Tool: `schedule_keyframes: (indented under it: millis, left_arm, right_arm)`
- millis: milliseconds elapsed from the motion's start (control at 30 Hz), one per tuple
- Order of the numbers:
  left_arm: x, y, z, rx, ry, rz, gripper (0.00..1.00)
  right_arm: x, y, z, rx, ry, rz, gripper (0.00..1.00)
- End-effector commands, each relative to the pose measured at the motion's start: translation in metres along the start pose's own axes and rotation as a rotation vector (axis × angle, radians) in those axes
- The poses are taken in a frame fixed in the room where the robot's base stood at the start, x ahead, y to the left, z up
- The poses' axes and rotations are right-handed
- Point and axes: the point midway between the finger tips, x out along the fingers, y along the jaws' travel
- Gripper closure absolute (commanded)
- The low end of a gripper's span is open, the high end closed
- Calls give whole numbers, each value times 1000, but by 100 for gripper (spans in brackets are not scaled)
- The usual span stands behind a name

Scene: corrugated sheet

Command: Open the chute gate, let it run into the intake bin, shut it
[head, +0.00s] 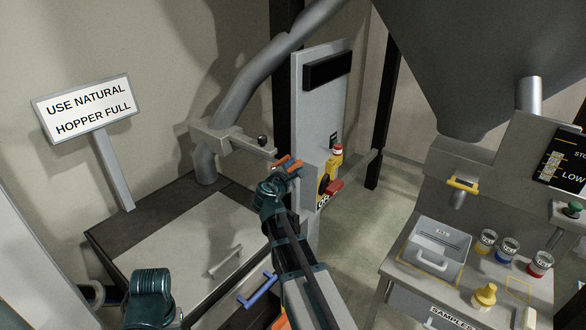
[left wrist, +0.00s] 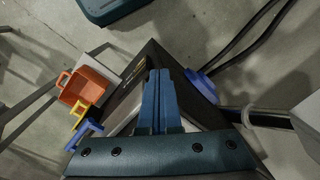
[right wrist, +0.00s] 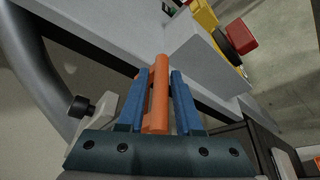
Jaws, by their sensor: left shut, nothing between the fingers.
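A grey chute pipe (head: 250,85) comes down at the back left. A grey fitting on it carries a plate with a black knob (head: 262,140), also in the right wrist view (right wrist: 80,105). Below is a dark bin with a grey lid (head: 170,245); I cannot tell whether it is the intake bin. My right gripper (head: 284,167) is beside an orange bar (right wrist: 158,95), which lies between its blue fingers in the right wrist view. I cannot tell whether they press on it. My left gripper (left wrist: 159,72) is shut and empty above a dark box.
A control panel (head: 318,120) with red and yellow switches stands beside my right gripper. A big hopper (head: 465,60) hangs at the right over a sample table (head: 400,258) with jars. A sign (head: 86,107) stands at the left. An orange container (left wrist: 75,90) shows in the left wrist view.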

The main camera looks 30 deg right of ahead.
Motion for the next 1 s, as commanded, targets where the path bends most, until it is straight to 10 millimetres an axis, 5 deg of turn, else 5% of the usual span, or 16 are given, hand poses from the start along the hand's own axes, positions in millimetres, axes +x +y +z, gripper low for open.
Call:
schedule_keyframes:
  millis: [133,1000]
  left_arm:
    - [0,0,0,0,0,0,100]
    - [0,0,0,0,0,0,100]
  right_arm:
    - [1,-1,1,2,-2,-4,100]
    - [2,-2,2,3,-6,-7,100]
